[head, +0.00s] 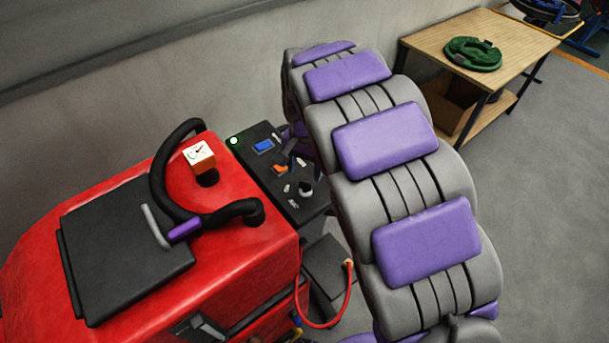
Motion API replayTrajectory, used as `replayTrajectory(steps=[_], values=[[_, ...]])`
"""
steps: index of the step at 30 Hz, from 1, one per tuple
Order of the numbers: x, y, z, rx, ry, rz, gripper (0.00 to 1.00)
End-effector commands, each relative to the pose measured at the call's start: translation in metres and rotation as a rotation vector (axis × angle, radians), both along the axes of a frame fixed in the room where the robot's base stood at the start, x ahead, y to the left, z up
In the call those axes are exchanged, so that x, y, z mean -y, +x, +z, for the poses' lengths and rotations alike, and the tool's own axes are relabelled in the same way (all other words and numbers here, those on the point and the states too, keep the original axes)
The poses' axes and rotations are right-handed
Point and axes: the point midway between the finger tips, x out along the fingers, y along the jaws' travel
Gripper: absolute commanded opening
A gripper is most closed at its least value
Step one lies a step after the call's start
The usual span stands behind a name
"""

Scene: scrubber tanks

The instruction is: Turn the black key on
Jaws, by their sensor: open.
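The black key (305,188) looks like a small dark round knob with a pale mark, at the near right part of the black control panel (268,140). The panel is on the red scrubber machine (235,265). My thick grey arm with purple pads arches over the right side of the panel. My gripper (291,138) is mostly hidden behind the arm, with only a small purple and dark part showing beside the panel's right edge. It looks apart from the key, and its fingertips are not clear.
The panel also has a green light (234,141), a blue switch (263,146) and an orange switch (281,168). A black steering handle (165,172) and a red cable (335,322) are nearby. A wooden table (440,40) with a green coil (473,53) stands back right.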

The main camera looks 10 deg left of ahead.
Motion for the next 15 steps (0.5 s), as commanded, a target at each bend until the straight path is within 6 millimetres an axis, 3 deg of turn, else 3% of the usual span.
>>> replayTrajectory(steps=[9,15], values=[[-0.003,0.003,0.072,0.006,0.002,0.001,0.64],[-0.003,0.003,0.103,0.004,0.000,0.001,0.64]])
